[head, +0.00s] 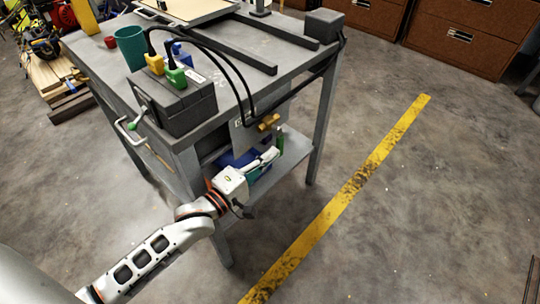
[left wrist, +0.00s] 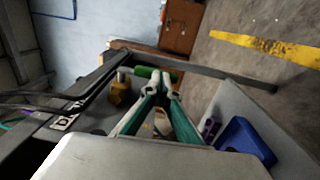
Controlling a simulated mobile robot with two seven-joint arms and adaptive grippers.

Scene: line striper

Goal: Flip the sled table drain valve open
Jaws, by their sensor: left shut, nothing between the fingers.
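The drain valve has a brass body (head: 268,122) below the near right edge of the grey sled table (head: 225,68), with a green lever (head: 280,138) hanging down beside it. In the left wrist view the brass body (left wrist: 119,93) is left of my fingers and the green lever (left wrist: 152,73) lies at the fingertips. Whether they touch I cannot tell. My left gripper (head: 273,153) is shut and empty, just below the lever; its fingertips also show in the left wrist view (left wrist: 162,76). My right gripper is not in view.
A grey box (head: 180,105) with yellow and green plugs and a teal cup (head: 130,46) stand on the table. Black cables hang near the valve. A blue bin (left wrist: 243,140) sits on the lower shelf. A table leg (head: 322,125) stands to the right; the floor beyond is clear.

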